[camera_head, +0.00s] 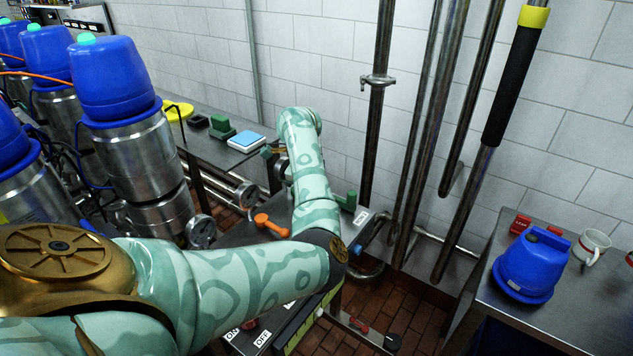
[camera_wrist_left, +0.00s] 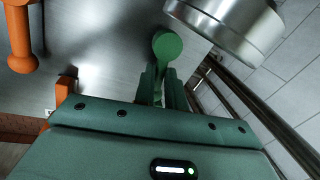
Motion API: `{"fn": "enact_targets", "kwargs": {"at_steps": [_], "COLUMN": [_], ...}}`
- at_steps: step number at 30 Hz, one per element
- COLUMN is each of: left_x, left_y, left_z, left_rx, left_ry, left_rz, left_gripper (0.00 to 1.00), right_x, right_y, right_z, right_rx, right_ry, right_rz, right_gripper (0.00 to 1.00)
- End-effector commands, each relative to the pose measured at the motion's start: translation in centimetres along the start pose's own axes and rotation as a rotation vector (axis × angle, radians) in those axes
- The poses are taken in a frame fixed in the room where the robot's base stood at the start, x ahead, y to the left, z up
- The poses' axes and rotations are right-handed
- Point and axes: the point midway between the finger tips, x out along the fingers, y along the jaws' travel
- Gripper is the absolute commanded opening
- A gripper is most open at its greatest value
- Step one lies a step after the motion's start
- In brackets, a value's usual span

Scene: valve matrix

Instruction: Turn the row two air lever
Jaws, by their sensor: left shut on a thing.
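In the left wrist view, a green lever (camera_wrist_left: 167,46) with a rounded end shows between the fingers of my left gripper (camera_wrist_left: 165,90). The gripper is shut on this lever; its fingertips are partly hidden by the gripper body. In the head view my left forearm runs across the valve bench and hides the gripper and the held lever. Another green handle (camera_head: 350,201) stands right of the forearm. No label shows which lever is row two air. My right gripper is in neither view.
An orange lever (camera_head: 270,224) sits left of my forearm; orange handles (camera_wrist_left: 22,45) show in the wrist view. A metal cylinder (camera_wrist_left: 232,22) is close to the held lever. Vertical pipes (camera_head: 378,110) stand behind. A right-hand table (camera_head: 500,322) holds a blue container (camera_head: 532,266).

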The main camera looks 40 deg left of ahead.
Motion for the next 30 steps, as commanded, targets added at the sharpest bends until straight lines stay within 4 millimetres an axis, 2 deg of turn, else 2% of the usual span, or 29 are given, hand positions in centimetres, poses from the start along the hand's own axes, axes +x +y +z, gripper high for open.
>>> {"fn": "enact_targets", "kwargs": {"at_steps": [3, 12, 30], "left_x": [-0.3, -0.2, -0.2], "left_y": [0.4, 0.9, 1.0], "left_z": [0.3, 0.6, 0.7], "left_rx": [0.073, 0.207, 0.25], "left_ry": [0.018, 0.045, 0.051], "left_rz": [0.001, 0.0, -0.001], "left_gripper": [0.0, 0.0, 0.0], "right_x": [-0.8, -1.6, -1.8], "right_y": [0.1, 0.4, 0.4], "right_z": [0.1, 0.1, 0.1], "right_rx": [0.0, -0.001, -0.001], "right_ry": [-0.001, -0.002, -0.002], "right_rz": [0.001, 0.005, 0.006], "right_gripper": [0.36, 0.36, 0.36]}}
